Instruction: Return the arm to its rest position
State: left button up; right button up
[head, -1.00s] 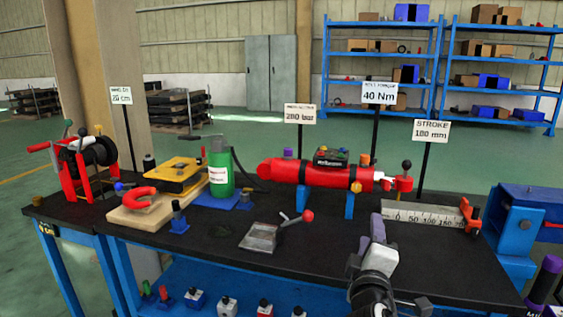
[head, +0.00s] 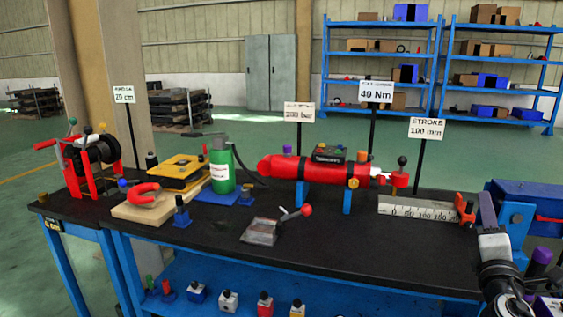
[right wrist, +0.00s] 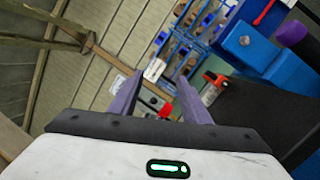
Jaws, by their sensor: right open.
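My right gripper (head: 487,212) is at the lower right of the head view, in front of the blue machine body at the table's right end. In the right wrist view its two purple fingers (right wrist: 158,102) stand apart with nothing between them. A red and white object and a sign show beyond the fingers, at a distance. My right arm comes up from the bottom right corner of the head view. My left gripper is not in view.
The black workbench (head: 340,240) holds a red cylinder (head: 325,170), a green bottle (head: 221,168), a stroke scale (head: 420,209) and a red reel stand (head: 88,165). A blue machine (head: 540,205) stands close beside my right gripper. The bench's front right surface is clear.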

jog(key=s+d+r+n+t, duration=0.2)
jog(key=s+d+r+n, duration=0.1)
jog(key=d+r, duration=0.5)
jog(key=s+a+f+m+g+y, duration=0.1)
jog(key=s+a+f+g+y, duration=0.15)
jog(key=f, duration=0.75)
jog(key=s+a+f+m+g+y, duration=0.1)
jog(key=s+a+f+g, duration=0.15)
jog(key=f, duration=0.65)
jog(key=s+a+f+m+g+y, duration=0.1)
jog(key=s+f+m+g+y, duration=0.15)
jog(key=f, duration=0.75)
jog(key=s+a+f+m+g+y, duration=0.25)
jog(key=s+a+f, duration=0.25)
jog(key=s+f, duration=0.5)
jog(key=s+a+f+m+g+y, duration=0.1)
jog(key=s+a+f+m+g, duration=0.2)
jog(key=s+a+f, duration=0.7)
jog(key=s+a+r+m+y+p, duration=0.2)
jog(key=a+m, duration=0.6)
jog(key=a, duration=0.7)
jog(key=shift+s+a+m+t, duration=0.3)
jog(key=shift+s+a+t, duration=0.1)
jog(key=shift+s, duration=0.3)
